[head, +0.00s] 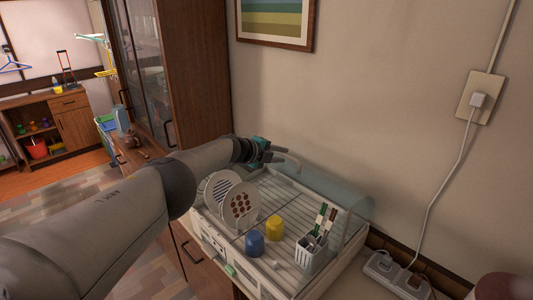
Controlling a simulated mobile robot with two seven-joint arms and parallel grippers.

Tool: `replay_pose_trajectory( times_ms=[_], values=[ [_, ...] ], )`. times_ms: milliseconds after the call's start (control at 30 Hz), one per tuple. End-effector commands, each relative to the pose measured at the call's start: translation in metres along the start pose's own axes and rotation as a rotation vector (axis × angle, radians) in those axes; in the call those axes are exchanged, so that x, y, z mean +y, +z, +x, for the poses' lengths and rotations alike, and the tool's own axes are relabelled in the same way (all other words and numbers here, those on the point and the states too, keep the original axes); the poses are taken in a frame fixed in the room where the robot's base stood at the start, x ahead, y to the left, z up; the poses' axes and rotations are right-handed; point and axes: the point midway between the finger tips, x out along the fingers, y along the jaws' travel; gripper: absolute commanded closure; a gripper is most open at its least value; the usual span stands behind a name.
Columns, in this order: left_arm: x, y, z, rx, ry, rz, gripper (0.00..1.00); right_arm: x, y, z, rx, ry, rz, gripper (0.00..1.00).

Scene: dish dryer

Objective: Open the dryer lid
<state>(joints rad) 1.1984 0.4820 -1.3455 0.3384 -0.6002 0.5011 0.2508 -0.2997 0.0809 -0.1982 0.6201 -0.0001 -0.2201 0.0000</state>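The dish dryer (222,273) is a white rack unit on the counter against the wall. Its clear bluish lid (345,201) shows as a curved band along the back and right, and the front of the rack looks uncovered. My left arm reaches in from the left across the dryer's left end. My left gripper (267,152), with teal parts, is at the back left of the dryer, beside a pale curved piece. Whether it touches the lid and how far its fingers are apart cannot be made out. My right gripper is not in view.
In the rack stand plates (240,204), a yellow cup (274,228), a blue cup (254,243) and a white cutlery holder (311,253) with utensils. A tall wooden cabinet (205,75) stands behind my arm. A power strip (392,274) and cord lie right of the dryer.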

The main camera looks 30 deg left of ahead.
Motion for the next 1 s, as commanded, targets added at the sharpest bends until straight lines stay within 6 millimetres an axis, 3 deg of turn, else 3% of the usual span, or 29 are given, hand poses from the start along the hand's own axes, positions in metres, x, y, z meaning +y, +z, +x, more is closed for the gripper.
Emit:
replay_pose_trajectory(
  times_ms=[433,1000],
  values=[
    [-0.004,0.001,-0.028,-0.001,0.001,-0.002,0.73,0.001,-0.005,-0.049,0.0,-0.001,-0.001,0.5],
    [-0.001,0.002,-0.066,-0.002,0.0,0.003,0.73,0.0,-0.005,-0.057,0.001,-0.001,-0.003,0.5]
  ],
)
